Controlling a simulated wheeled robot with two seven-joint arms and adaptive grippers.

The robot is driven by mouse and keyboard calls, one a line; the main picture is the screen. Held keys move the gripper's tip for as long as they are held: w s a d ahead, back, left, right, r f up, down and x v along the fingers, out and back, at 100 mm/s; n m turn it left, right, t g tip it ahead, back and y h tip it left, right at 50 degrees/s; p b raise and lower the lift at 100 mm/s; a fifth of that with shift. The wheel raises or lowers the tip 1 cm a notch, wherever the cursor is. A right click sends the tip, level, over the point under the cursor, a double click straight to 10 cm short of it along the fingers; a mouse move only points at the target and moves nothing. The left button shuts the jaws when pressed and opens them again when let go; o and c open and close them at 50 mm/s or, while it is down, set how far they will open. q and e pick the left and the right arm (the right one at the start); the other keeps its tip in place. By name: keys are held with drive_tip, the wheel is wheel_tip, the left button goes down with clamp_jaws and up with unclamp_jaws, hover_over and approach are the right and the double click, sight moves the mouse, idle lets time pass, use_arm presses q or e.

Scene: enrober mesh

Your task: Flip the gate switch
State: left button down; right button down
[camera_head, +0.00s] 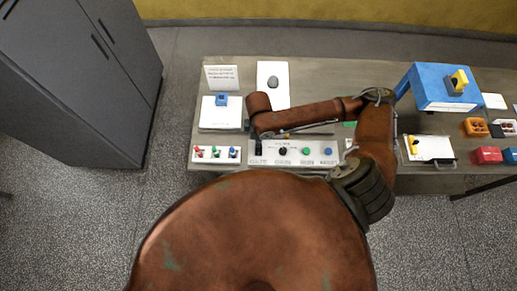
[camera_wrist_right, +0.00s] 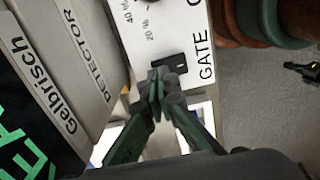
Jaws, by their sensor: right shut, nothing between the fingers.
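The gate switch (camera_wrist_right: 176,66) is a black rocker on a white panel, beside the printed word GATE in the right wrist view. My right gripper (camera_wrist_right: 164,84) is shut and empty, with its fingertips right at the near edge of the switch. I cannot tell whether they touch it. In the head view the white control panel (camera_head: 296,160) lies at the table's front edge, with a black knob (camera_head: 283,151), a green button (camera_head: 306,151) and a blue button (camera_head: 328,151). My right gripper (camera_head: 258,147) is over the panel's left end. My left gripper is out of view.
A grey box marked Gelbrisch Detector (camera_wrist_right: 70,60) stands close beside the panel. A small panel with coloured switches (camera_head: 216,155) lies to the left. A blue box (camera_head: 440,92), a clipboard (camera_head: 430,148) and small bins (camera_head: 488,155) are at the right of the table (camera_head: 330,72).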

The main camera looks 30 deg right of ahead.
drive_tip(key=shift+f+b, duration=0.3)
drive_tip(key=shift+f, duration=0.6)
idle(0.4)
drive_tip(key=shift+r, duration=0.1)
wheel_tip(320, 180, up, 7)
drive_tip(key=p, duration=0.9)
idle(0.6)
